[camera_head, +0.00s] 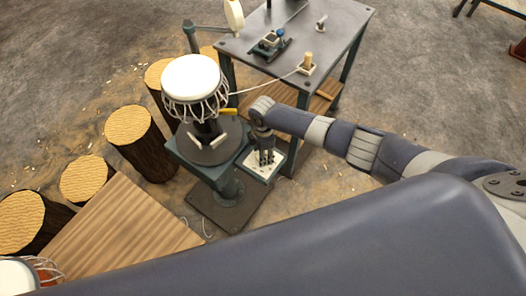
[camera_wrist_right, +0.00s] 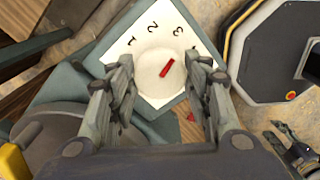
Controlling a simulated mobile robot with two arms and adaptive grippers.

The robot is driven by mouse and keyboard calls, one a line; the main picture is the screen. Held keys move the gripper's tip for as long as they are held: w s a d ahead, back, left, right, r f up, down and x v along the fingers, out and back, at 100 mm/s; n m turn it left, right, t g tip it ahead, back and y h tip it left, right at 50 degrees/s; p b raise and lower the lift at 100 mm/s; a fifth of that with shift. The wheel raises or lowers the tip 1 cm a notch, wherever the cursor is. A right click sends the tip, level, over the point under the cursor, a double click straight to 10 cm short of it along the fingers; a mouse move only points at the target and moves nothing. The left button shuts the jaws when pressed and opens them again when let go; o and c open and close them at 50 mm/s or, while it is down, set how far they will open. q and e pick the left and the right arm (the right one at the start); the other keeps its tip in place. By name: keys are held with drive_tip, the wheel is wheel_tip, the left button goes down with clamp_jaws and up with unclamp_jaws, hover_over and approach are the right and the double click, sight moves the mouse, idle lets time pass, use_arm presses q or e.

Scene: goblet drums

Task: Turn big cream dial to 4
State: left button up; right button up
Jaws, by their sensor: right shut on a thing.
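The big cream dial (camera_wrist_right: 152,72) sits on a white plate (camera_wrist_right: 112,56) in the right wrist view, with the numbers 1, 2 and 3 showing on the plate. A red bar (camera_wrist_right: 166,69) on the dial slants up and right, roughly toward the 3. No 4 can be made out. My right gripper (camera_wrist_right: 163,75) has a finger on each side of the dial and is shut on it. In the head view my right gripper (camera_head: 264,155) comes down over the white plate (camera_head: 257,175), hiding most of the dial.
A white-headed goblet drum (camera_head: 190,75) stands on the round platform of a green stand (camera_head: 226,188), left of my right gripper. A grey metal table (camera_head: 295,30) with small fixtures is behind. Log stumps (camera_head: 128,125) and a wooden top (camera_head: 120,235) are at the left.

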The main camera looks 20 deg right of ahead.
drive_tip(key=m+p, duration=0.1)
drive_tip(key=m, duration=0.2)
drive_tip(key=shift+m+p, duration=0.75)
drive_tip(key=shift+m, duration=1.35)
drive_tip(key=o, duration=1.1)
drive_tip(key=shift+c, duration=0.2)
wheel_tip(320, 180, up, 12)
